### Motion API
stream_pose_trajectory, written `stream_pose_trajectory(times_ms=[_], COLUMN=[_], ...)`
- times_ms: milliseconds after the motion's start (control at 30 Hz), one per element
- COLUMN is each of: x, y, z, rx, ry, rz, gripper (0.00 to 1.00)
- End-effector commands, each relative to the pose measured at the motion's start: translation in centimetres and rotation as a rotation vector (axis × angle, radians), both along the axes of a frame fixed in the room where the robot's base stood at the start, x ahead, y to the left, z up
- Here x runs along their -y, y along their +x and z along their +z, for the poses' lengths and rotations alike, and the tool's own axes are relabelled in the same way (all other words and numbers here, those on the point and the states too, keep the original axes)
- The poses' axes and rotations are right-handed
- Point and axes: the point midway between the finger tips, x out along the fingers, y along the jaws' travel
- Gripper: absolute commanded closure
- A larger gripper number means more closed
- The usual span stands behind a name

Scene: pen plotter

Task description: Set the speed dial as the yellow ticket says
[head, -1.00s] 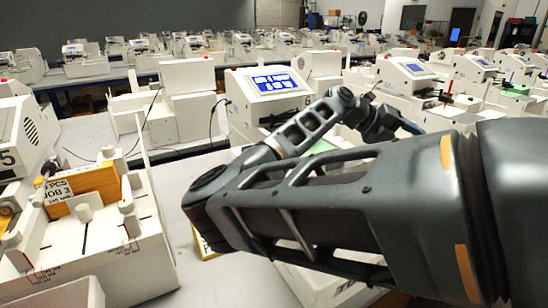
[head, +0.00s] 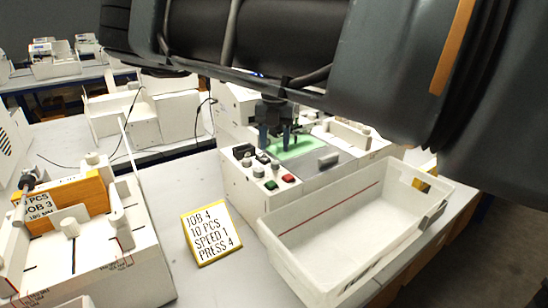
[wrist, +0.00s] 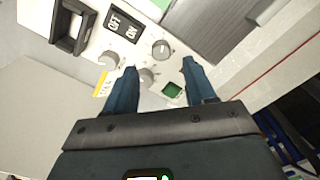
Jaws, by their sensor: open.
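The yellow ticket (head: 211,234) stands on the table in front of the plotter and reads JOB 4, 10 PCS, SPEED 1, PRESS 4. The plotter's white control panel (head: 237,180) carries several grey knobs. I cannot read which is the speed dial. My gripper (head: 275,137) is open and empty, above the panel.
An OFF/ON switch (wrist: 122,24) and a green button (wrist: 173,91) sit near the knobs. A red button (head: 289,179) is on the panel's front. A white bin (head: 330,235) stands right of the panel. Another machine with a JOB 3 ticket (head: 40,210) is at left.

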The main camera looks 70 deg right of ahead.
Motion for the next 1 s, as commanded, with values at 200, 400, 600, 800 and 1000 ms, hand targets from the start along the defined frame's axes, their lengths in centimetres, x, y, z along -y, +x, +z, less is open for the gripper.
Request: stream_pose_trajectory(times_ms=[200,400,600,800,1000], x=[0.0,0.0,0.0,0.0,0.0], y=[-0.2,-0.1,-0.1,-0.1,-0.1], z=[-3.3,-5.2,-5.7,-5.7,-5.7], rx=[-0.005,-0.005,-0.002,-0.002,-0.002], ry=[-0.001,-0.002,-0.003,-0.003,-0.003], rz=[0.000,0.000,0.000,0.000,0.000], gripper=[0.45,0.45,0.45,0.52,0.71])
